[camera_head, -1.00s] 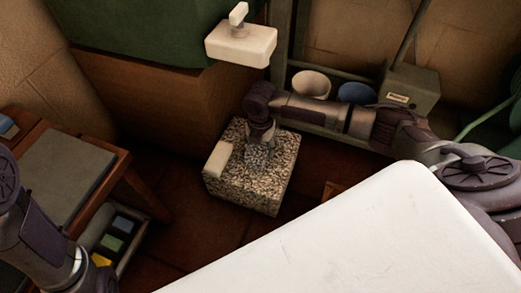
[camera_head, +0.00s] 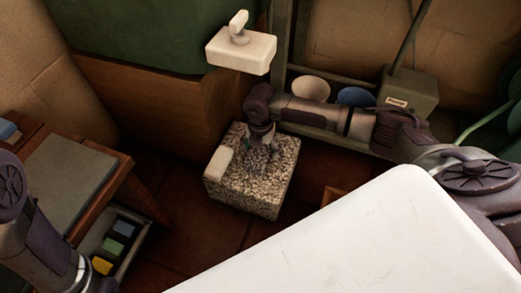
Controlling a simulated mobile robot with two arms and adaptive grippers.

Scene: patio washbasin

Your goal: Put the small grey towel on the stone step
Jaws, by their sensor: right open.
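The speckled stone step (camera_head: 245,190) stands on the floor in the middle of the view, with a small cream block (camera_head: 218,162) on its left side. My right gripper (camera_head: 263,168) points down over the step's top with its fingers spread open. The fingers hide part of the top, and I cannot make out a separate small grey towel beneath them. A flat grey piece (camera_head: 62,175) lies on the wooden bench at the left; I cannot tell if it is cloth. My left arm enters at the lower left, but its gripper is out of view.
A white slab (camera_head: 350,240) fills the lower right foreground. A cream block with a knob (camera_head: 240,48) stands above the step. A tray with coloured pieces (camera_head: 131,243) sits beside the wooden bench (camera_head: 130,165). A cream pot (camera_head: 311,87) and a grey box (camera_head: 408,92) stand behind my right arm.

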